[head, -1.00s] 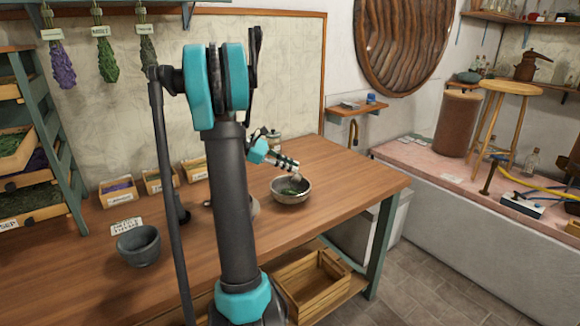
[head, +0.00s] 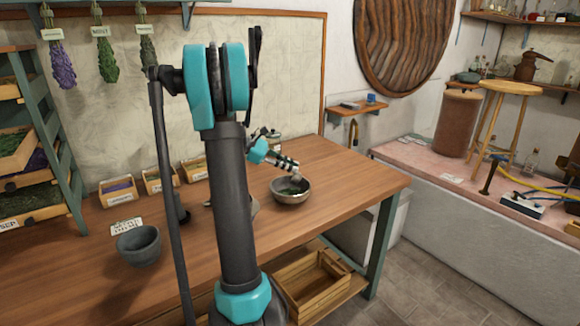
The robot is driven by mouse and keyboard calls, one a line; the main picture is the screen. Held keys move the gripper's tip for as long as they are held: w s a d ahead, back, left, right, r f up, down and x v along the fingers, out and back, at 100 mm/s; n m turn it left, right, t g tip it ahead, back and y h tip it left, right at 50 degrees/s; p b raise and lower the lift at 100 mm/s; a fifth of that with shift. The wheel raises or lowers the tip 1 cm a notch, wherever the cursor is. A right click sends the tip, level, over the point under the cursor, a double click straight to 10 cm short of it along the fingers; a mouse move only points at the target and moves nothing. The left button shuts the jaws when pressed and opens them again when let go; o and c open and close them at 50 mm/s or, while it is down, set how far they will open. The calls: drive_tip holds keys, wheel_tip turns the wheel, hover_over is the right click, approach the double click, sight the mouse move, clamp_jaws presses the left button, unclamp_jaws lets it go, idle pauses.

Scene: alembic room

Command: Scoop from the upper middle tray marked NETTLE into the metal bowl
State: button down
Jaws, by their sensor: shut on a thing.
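The metal bowl (head: 291,196) stands on the wooden table near its right end, with some dark green matter inside. My gripper (head: 292,171) is just above the bowl, pointing down toward it. It is shut on a small pale thing, seemingly the scoop (head: 297,179), whose end is over or in the bowl; I cannot tell if it touches. Trays of herbs sit in the green rack at the far left, among them an upper tray (head: 18,165) with green leaves. Their labels are mostly cut off or too small to read, so I cannot pick out NETTLE.
A grey stone mortar (head: 139,251) stands at the table's front left, by a white label card (head: 126,227). Small labelled boxes (head: 118,192) line the back edge. My arm hides the table's middle. The table (head: 345,180) is clear right of the bowl. A wooden crate (head: 312,285) sits below.

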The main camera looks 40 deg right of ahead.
drive_tip(key=shift+r, duration=0.15)
drive_tip(key=shift+r, duration=0.45)
drive_tip(key=shift+s+r+t+y, duration=0.1)
drive_tip(key=shift+r+t+y, duration=0.1)
drive_tip(key=shift+t+y, duration=0.35)
drive_tip(key=t+y, duration=0.2)
drive_tip(key=r+t+y, duration=0.1)
drive_tip(key=t+y, duration=0.1)
drive_tip(key=t, duration=0.1)
drive_tip(key=shift+m, duration=0.3)
drive_tip(key=t+y, duration=0.2)
drive_tip(key=y, duration=0.1)
drive_tip(key=shift+r+t, duration=0.25)
drive_tip(key=shift+t, duration=0.1)
